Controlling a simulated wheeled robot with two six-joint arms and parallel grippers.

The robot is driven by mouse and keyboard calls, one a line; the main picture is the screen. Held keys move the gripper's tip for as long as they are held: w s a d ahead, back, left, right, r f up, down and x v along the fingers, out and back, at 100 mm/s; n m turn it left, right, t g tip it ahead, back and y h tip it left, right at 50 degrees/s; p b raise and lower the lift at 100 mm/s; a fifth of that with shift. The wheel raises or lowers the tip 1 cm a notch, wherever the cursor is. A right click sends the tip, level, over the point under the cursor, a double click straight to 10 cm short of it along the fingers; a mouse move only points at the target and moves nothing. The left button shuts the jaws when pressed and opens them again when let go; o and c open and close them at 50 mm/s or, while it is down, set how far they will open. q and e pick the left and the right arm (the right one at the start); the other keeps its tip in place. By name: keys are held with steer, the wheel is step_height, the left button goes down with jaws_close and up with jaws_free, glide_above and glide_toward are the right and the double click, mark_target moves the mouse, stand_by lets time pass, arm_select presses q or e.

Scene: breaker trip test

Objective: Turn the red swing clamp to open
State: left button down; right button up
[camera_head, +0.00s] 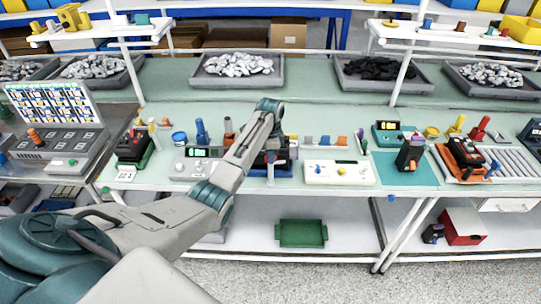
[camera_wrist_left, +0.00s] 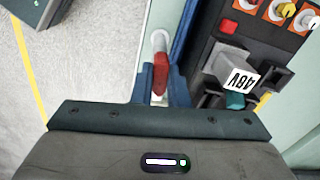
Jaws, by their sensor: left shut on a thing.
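The red swing clamp (camera_wrist_left: 161,72) shows in the left wrist view as a red grip on a pale rod, at the front edge of the bench beside a blue-edged fixture. My left gripper (camera_wrist_left: 163,82) is shut on the red grip, one blue finger on each side. The fingers hide part of it. In the head view my left arm reaches over the bench and its wrist is above the blue fixture (camera_head: 284,170). I cannot make out the red clamp there. My right gripper is not in view.
A dark device with a 48V label (camera_wrist_left: 236,72) and several coloured knobs stands close on the right in the left wrist view. A white panel (camera_head: 338,173) is right of the fixture and a grey meter box (camera_head: 190,165) left of it. The floor in front is clear.

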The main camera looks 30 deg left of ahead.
arm_select(q)
steer(key=shift+m, duration=0.9)
steer(key=c, duration=1.4)
jaws_free()
steer(key=shift+c, duration=0.2)
step_height(320, 180, up, 8)
steer(key=b, duration=0.3)
steer(key=shift+w+b, duration=0.1)
steer(key=shift+b, duration=0.25)
step_height(320, 180, up, 3)
steer(key=shift+f+p, duration=0.1)
steer(key=shift+p, duration=0.8)
